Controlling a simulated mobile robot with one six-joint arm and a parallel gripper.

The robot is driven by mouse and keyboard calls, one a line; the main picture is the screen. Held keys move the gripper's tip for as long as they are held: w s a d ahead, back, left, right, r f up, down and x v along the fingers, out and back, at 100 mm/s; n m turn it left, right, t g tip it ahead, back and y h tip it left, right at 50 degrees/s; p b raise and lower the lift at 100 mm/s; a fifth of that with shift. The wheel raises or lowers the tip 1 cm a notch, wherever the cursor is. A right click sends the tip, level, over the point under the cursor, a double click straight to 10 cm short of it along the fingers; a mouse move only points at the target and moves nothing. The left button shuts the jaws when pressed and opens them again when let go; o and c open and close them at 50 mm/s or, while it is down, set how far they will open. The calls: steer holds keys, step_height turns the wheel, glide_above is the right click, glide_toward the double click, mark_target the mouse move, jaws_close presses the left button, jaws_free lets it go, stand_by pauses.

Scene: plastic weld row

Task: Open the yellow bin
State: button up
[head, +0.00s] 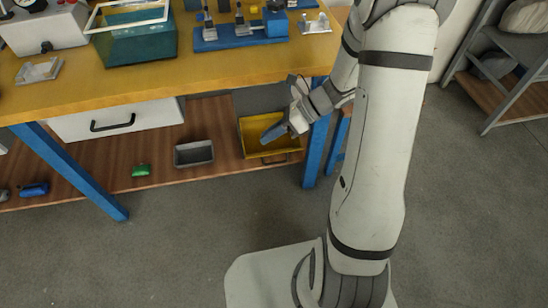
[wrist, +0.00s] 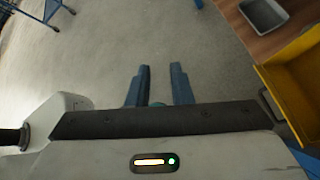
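The yellow bin (head: 247,127) is under the right end of the workbench, and its open inside shows from above. A dark bar handle (head: 275,160) is on its front face. The bin also shows at the right edge of the wrist view (wrist: 300,72), with its handle (wrist: 268,107) beside my gripper's body. My gripper (head: 268,137) overlaps the bin in the head view. In the wrist view its two blue fingers (wrist: 161,68) are apart with nothing between them, over grey floor and left of the bin. The fingers are not on the handle.
The yellow bench top (head: 120,90) is above, with blue legs (head: 318,150) close to the bin. A grey tray (head: 194,153), a green object (head: 141,170) and a white drawer (head: 120,119) are to the left. Open floor (head: 170,250) lies in front.

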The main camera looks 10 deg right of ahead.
steer(key=w+d+f+m+t+y+b, duration=0.1)
steer(key=w+d+f+m+t+b, duration=0.15)
steer(key=f+m, duration=0.5)
steer(key=w+d+f+m+t+y+b, duration=0.15)
steer(key=w+f+m+b, duration=0.25)
steer(key=f, duration=0.6)
steer(key=m+t+h+b, duration=0.3)
steer(key=m+t+b, duration=0.35)
steer(key=m, duration=0.55)
glide_toward(276, 163)
step_height(276, 163, down, 2)
steer(key=w+a, duration=0.2)
steer(key=x, duration=0.2)
steer(key=b+x, duration=0.1)
steer(key=x, duration=0.1)
steer(key=b+x, duration=0.1)
steer(key=x, duration=0.2)
steer(key=shift+w+r, duration=0.1)
steer(key=shift+r, duration=0.2)
steer(key=shift+c, duration=0.2)
jaws_close()
steer(key=shift+r, duration=0.1)
